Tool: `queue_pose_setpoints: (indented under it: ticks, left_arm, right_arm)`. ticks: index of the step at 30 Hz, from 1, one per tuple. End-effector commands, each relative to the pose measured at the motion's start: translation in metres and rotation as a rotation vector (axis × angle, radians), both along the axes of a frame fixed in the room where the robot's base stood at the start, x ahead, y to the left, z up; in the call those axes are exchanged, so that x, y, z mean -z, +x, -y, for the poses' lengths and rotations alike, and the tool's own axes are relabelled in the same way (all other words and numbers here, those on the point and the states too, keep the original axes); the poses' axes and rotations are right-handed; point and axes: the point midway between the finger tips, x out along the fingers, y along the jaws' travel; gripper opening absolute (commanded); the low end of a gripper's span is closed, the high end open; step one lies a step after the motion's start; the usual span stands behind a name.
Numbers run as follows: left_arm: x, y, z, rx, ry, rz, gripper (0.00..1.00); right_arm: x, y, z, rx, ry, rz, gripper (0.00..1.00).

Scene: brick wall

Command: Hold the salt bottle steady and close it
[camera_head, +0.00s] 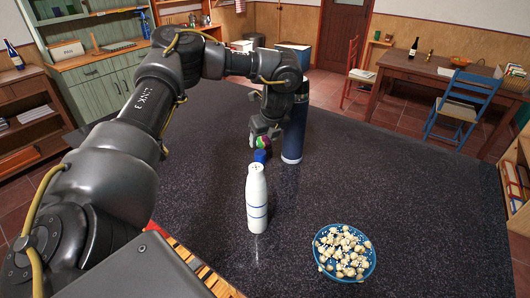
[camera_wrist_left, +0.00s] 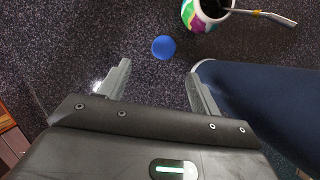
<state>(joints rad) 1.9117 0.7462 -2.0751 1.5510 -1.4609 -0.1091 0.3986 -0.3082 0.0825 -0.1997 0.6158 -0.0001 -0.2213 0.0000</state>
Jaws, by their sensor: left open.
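The white salt bottle (camera_head: 257,200) with blue stripes stands upright on the dark speckled table, with holes visible in its uncovered top. A small blue cap (camera_head: 260,156) sits on the table just behind it; it also shows in the left wrist view (camera_wrist_left: 163,47), beyond my fingertips. My left gripper (camera_head: 264,137) is open and empty above the table, behind the salt bottle and close to the cap. Its two fingers show apart in the left wrist view (camera_wrist_left: 158,80). The salt bottle is not seen there. My right gripper is not in view.
A tall dark blue cylinder (camera_head: 293,135) stands close beside my left gripper. A colourful cup (camera_wrist_left: 203,14) with a spoon in it is near the cap. A blue plate (camera_head: 344,274) of pale round pieces lies at front right. The table's right side is clear.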

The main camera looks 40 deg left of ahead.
Motion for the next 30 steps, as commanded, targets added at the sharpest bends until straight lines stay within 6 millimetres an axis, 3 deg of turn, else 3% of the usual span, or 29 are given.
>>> queue_pose_setpoints:
  ticks: [8,21,30]
  left_arm:
    - [0.003,0.001,-0.001,-0.001,0.000,-0.002,0.64]
    - [0.050,0.008,-0.020,-0.001,0.001,-0.003,0.64]
    - [0.053,0.009,-0.020,0.000,0.000,-0.001,0.64]
  right_arm:
    - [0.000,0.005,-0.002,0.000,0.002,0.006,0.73]
    - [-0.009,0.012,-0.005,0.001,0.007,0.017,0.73]
    - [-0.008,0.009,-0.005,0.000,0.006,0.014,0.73]
